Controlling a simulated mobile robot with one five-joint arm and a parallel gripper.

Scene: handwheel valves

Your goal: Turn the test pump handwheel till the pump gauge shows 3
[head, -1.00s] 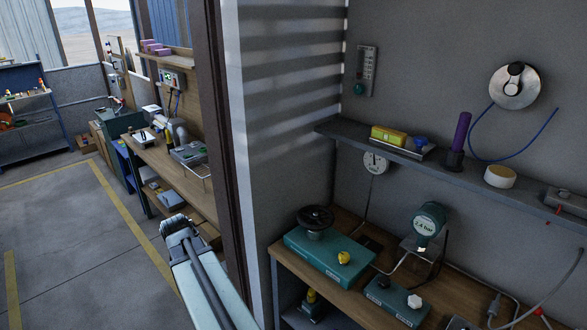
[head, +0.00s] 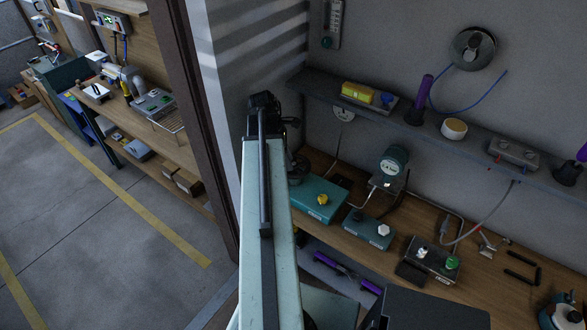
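The teal test pump (head: 319,199) sits on the wooden bench with a yellow knob on its top. Its black handwheel (head: 297,166) is mostly hidden behind my arm, with only its right edge showing. A round teal gauge (head: 394,161) stands on the bench to the right of the pump; its reading is too small to tell now. My gripper (head: 264,102) is at the far end of my arm, seen from behind, in front of the wall and above the pump. Its fingers are not clear.
A grey shelf (head: 390,112) runs above the bench (head: 410,225) and holds a yellow box, a purple cylinder and a tape roll. A teal block with a white knob (head: 369,231) is right of the pump. A dark door post (head: 196,110) stands left.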

